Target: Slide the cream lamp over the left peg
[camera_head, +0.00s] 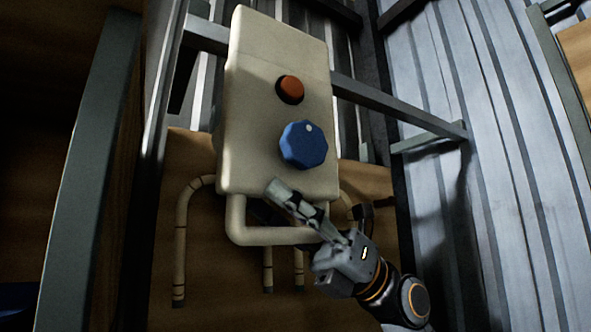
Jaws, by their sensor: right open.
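A cream box-like unit (257,110) fills the middle, tilted in the picture, with an orange-red button (290,89) and a blue faceted knob (303,145) on its face. A cream tube handle (268,236) loops below it. I cannot tell whether this unit is the cream lamp, and I cannot make out a left peg. My right gripper (287,202) is open at the unit's lower edge, in front of the handle. It hides part of the handle; contact cannot be told. My left gripper is not in view.
Cane-like bent rods (180,240) hang against a brown wooden panel (212,285) behind the unit. A grey post (88,160) stands at left. A metal bar (400,106) crosses behind the unit toward a corrugated metal wall (490,120) at right.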

